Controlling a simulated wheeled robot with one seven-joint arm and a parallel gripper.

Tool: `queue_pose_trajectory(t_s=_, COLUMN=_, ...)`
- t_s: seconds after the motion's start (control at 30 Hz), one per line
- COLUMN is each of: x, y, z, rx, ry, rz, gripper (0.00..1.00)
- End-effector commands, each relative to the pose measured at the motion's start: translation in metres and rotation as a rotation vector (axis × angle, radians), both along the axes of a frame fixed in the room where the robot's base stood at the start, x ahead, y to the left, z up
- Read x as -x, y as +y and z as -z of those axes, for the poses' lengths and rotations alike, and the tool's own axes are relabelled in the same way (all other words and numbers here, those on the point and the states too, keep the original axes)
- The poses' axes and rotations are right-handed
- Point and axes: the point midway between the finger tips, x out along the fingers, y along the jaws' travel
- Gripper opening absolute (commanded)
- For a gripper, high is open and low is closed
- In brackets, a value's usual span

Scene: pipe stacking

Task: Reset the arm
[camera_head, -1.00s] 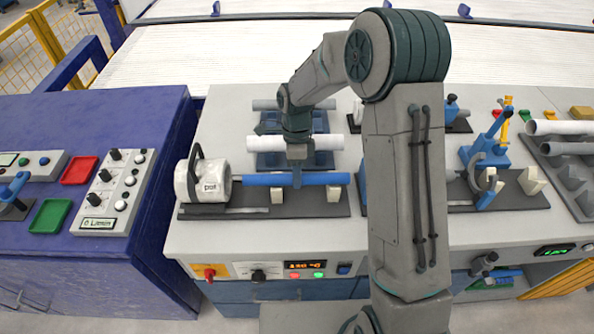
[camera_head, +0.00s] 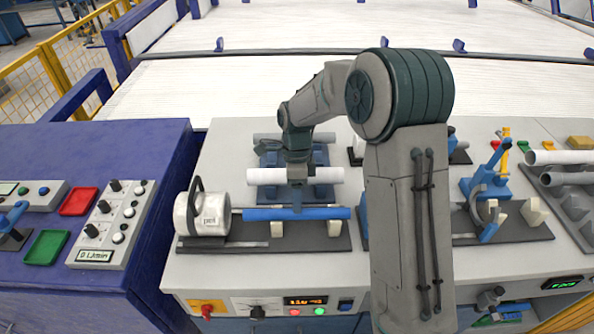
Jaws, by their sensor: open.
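A blue clamp fixture (camera_head: 487,185) and more pipes (camera_head: 565,157) are on the right. A control box (camera_head: 112,228) and red tray (camera_head: 78,202) are on the left.

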Motion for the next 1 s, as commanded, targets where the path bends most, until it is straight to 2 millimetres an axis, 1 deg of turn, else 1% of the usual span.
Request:
queue_pose_trajectory(t_s=0.03, x=-0.005, y=0.001, z=-0.011, rx=-0.002, ry=-0.006, rz=0.002, gripper=0.54)
queue_pose_trajectory(t_s=0.1, x=-0.01, y=0.0, z=-0.028, rx=-0.002, ry=-0.007, rz=0.001, gripper=0.54)
queue_pose_trajectory(t_s=0.2, x=-0.016, y=0.001, z=-0.049, rx=-0.001, ry=-0.005, rz=-0.001, gripper=0.54)
queue_pose_trajectory(t_s=0.33, x=-0.023, y=0.0, z=-0.073, rx=-0.001, ry=-0.003, rz=0.0, gripper=0.54)
queue_pose_trajectory(t_s=0.4, x=-0.026, y=0.0, z=-0.082, rx=-0.001, ry=-0.002, rz=0.0, gripper=0.54)
queue_pose_trajectory(t_s=0.5, x=-0.028, y=0.0, z=-0.09, rx=-0.001, ry=-0.001, rz=0.0, gripper=0.54)
queue_pose_trajectory(t_s=0.67, x=-0.029, y=0.0, z=-0.095, rx=-0.001, ry=-0.001, rz=0.0, gripper=0.54)
queue_pose_trajectory(t_s=0.77, x=-0.027, y=-0.003, z=-0.099, rx=-0.007, ry=-0.008, rz=-0.021, gripper=0.54)
queue_pose_trajectory(t_s=0.87, x=-0.018, y=-0.011, z=-0.108, rx=-0.026, ry=-0.037, rz=-0.088, gripper=0.54)
queue_pose_trajectory(t_s=1.0, x=0.006, y=-0.032, z=-0.127, rx=-0.069, ry=-0.105, rz=-0.267, gripper=0.54)
